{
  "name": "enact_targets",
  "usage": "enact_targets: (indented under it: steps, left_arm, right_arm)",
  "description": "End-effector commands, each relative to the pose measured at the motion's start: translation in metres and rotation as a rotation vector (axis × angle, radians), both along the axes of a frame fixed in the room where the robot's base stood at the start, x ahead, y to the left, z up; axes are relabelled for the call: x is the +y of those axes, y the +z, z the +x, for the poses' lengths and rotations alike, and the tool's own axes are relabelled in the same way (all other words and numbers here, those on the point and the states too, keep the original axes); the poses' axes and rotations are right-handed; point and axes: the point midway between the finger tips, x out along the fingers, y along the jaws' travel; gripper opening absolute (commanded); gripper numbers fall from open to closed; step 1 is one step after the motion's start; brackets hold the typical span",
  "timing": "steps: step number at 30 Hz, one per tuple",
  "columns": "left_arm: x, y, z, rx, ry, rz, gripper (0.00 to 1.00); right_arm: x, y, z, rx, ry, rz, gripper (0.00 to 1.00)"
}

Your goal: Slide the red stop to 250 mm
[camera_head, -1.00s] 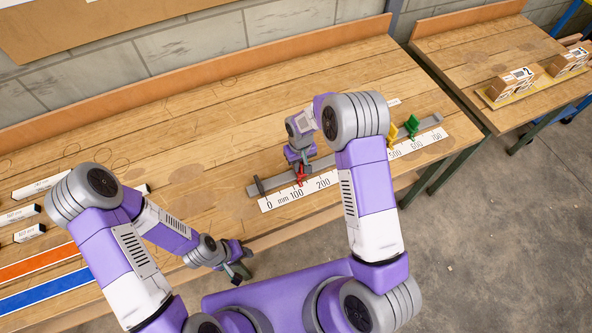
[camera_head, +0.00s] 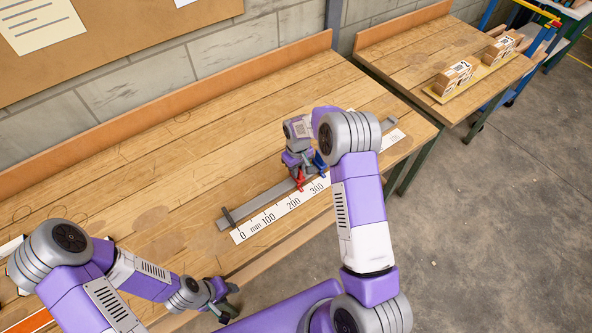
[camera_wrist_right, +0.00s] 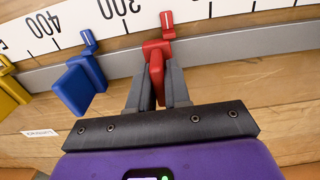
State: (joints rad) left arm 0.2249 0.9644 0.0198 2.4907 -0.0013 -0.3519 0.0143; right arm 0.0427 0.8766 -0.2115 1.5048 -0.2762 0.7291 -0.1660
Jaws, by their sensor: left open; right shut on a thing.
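The red stop (camera_head: 299,181) sits on the grey rail (camera_head: 258,205) behind the white mm scale (camera_head: 262,224). My right gripper (camera_wrist_right: 157,85) is shut on the red stop (camera_wrist_right: 157,68), with a finger on each side of it. In the right wrist view the stop's pointer lies between the 200 and 300 labels, roughly midway. The blue stop (camera_wrist_right: 80,84) stands close by on the 300–400 side, apart from the red one. A yellow stop (camera_wrist_right: 10,92) shows at the edge. My left gripper (camera_head: 225,300) is open and empty near the bench's front edge.
The wooden bench (camera_head: 150,185) is clear behind the rail. My right arm hides part of the scale's high end. A second bench (camera_head: 410,70) at the right holds boxes (camera_head: 455,76) on a yellow tray. A cork board (camera_head: 120,40) hangs on the wall.

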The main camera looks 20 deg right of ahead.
Motion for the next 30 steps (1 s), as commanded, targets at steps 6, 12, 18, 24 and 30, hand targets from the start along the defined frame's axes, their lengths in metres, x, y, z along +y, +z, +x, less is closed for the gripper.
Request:
enact_targets:
  steps: [6,12,18,24,30]
  left_arm:
    - [0.000,0.000,0.000,0.000,0.000,0.000,0.43]
    - [0.000,0.000,0.000,0.000,0.000,0.000,0.43]
    - [0.000,0.001,0.000,0.000,0.000,0.000,0.43]
    - [0.000,0.003,0.000,0.000,0.000,0.000,0.43]
    - [0.000,0.004,0.000,0.000,0.000,0.000,0.43]
  right_arm:
    - [0.000,0.000,0.000,-0.001,0.000,0.000,0.38]
    - [0.000,0.000,0.000,-0.001,0.000,0.000,0.38]
    - [0.000,0.016,0.001,-0.005,-0.001,0.000,0.38]
    - [0.000,0.051,0.001,-0.006,0.000,0.000,0.38]
    - [0.000,0.073,0.001,-0.002,0.000,0.000,0.38]
